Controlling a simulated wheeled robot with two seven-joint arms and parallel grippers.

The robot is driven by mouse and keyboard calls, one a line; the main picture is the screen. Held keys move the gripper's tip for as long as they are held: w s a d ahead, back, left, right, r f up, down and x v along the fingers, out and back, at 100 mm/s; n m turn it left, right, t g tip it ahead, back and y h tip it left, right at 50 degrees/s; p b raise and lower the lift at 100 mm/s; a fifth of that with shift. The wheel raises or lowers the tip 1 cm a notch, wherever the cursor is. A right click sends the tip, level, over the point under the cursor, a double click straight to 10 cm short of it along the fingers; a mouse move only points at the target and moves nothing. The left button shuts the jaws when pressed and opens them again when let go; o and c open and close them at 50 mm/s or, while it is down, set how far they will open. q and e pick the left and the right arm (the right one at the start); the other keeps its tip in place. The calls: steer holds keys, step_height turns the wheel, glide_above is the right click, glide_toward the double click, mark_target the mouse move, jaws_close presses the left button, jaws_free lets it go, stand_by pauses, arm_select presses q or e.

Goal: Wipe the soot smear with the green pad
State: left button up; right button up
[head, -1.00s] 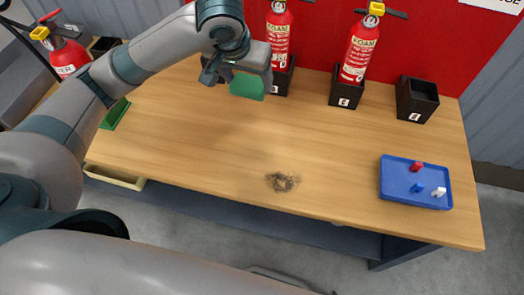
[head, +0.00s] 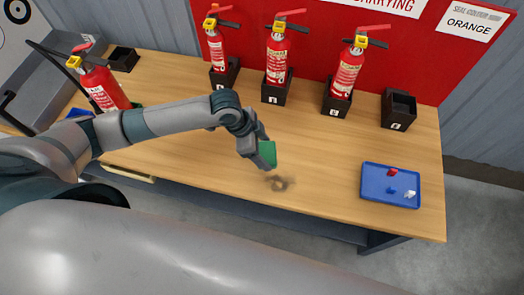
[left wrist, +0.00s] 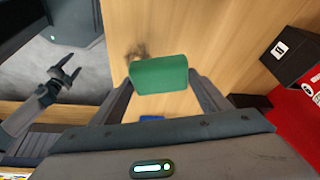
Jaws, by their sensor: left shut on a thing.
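The green pad (head: 267,153) is held between the fingers of my left gripper (head: 262,152), which is shut on it. The pad also shows between the fingers in the left wrist view (left wrist: 158,75). The soot smear (head: 278,184) is a dark brownish patch near the table's front edge, just in front of the pad. In the left wrist view the smear (left wrist: 137,52) shows just beyond the pad's edge, partly hidden. I cannot tell whether the pad touches the table. My right gripper (left wrist: 66,70) shows in the left wrist view, open and empty, off the table's edge.
Red extinguishers stand in black holders along the wooden table's (head: 190,160) back; another (head: 103,88) stands at the left. An empty black holder (head: 398,110) is at the back right. A blue tray (head: 372,188) with small red, blue and white pieces lies right. The table between is clear.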

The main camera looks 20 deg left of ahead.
arm_select(q)
steer(key=shift+s+d+f+m+g+p, duration=0.15)
steer(key=shift+s+f+m+p, duration=0.1)
steer(key=shift+s+m+p, duration=0.25)
steer(key=shift+s+d+f+m+g+p, duration=0.1)
steer(key=shift+s+f+m+g+p, duration=0.15)
steer(key=shift+s, duration=0.45)
steer(key=shift+s+f+m, duration=0.4)
steer(key=shift+s+m, duration=0.05)
arm_select(e)
steer(key=s+r, duration=0.1)
steer(key=s+d+r, duration=0.1)
steer(key=shift+s+d+r+g, duration=0.1)
steer(key=shift+s+r+g, duration=0.15)
steer(key=shift+s+g, duration=0.15)
